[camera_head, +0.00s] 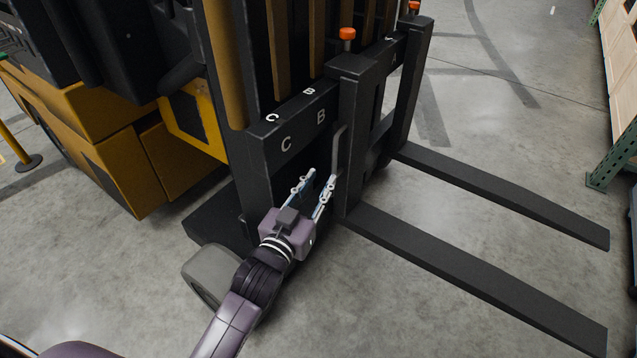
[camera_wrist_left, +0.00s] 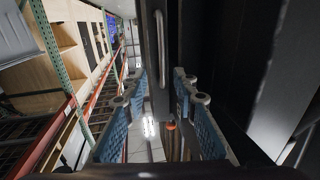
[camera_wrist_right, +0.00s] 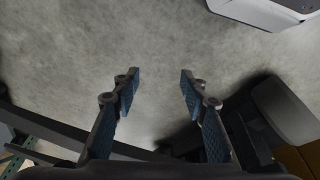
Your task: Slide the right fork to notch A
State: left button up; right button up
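The near fork (camera_head: 475,264) hangs on the dark carriage of a yellow forklift. Its upright shank carries an orange knob (camera_head: 347,34) on top and a grey bar handle (camera_head: 338,150) on its side. The far fork (camera_head: 500,190) stands behind. My left gripper (camera_head: 321,176) is open, fingers pointing at the shank below the handle. In the left wrist view the handle (camera_wrist_left: 161,50) shows beyond the spread fingers. My right gripper (camera_wrist_right: 157,78) is open and empty above floor.
The forklift body (camera_head: 130,150) fills the left side. A green rack post (camera_head: 612,160) stands at the right, past the fork tips. A grey rounded block (camera_head: 208,272) lies beside my left arm. The concrete floor around the forks is clear.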

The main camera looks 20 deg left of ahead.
aim_at(334, 154)
notch_tip(334, 154, down, 10)
jog(key=s+p, duration=0.2)
jog(key=p, duration=0.1)
pick_arm(q)
jog(key=w, duration=0.6)
jog(key=w+d+b, duration=0.1)
jog(key=w, duration=0.2)
jog(key=shift+w+r, duration=0.1)
jog(key=shift+r, duration=0.15)
jog(key=shift+w+d, duration=0.1)
jog(key=shift+w, duration=0.7)
pick_arm(e)
jog(key=r, duration=0.1)
jog(key=w+r, duration=0.1)
jog(key=r, duration=0.2)
jog(key=shift+w, duration=0.3)
pick_arm(q)
grip_shut()
pick_arm(e)
jog(key=shift+a, duration=0.1)
